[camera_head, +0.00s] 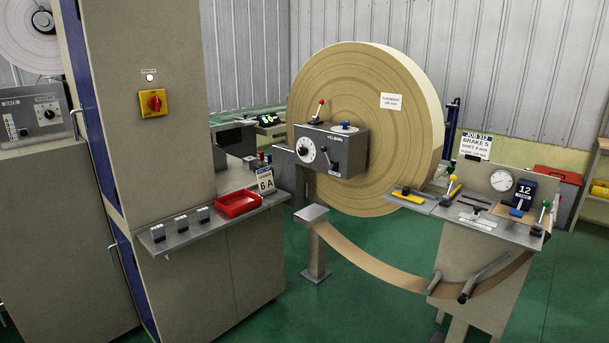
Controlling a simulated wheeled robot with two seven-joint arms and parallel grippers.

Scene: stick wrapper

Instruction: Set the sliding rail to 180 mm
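No part is clearly marked as the sliding rail, and no 180 mm mark can be read. The right console (425,207) has a metal top with dark slots, several levers and a yellow block (408,194) at its left end. A round gauge (501,180) stands on its back panel. A dark blue counter (524,194) reads 12. A job sign (474,146) reads JOB 312, BRAKE 5; its lower line is too small to read surely. Neither of my grippers is in view.
A large paper roll (375,100) stands behind a control box (328,150). A brown web (365,262) sags from a metal post (316,245) to the right console. A left bench (195,235) holds a red tray (238,204). Green floor (330,318) is open in front.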

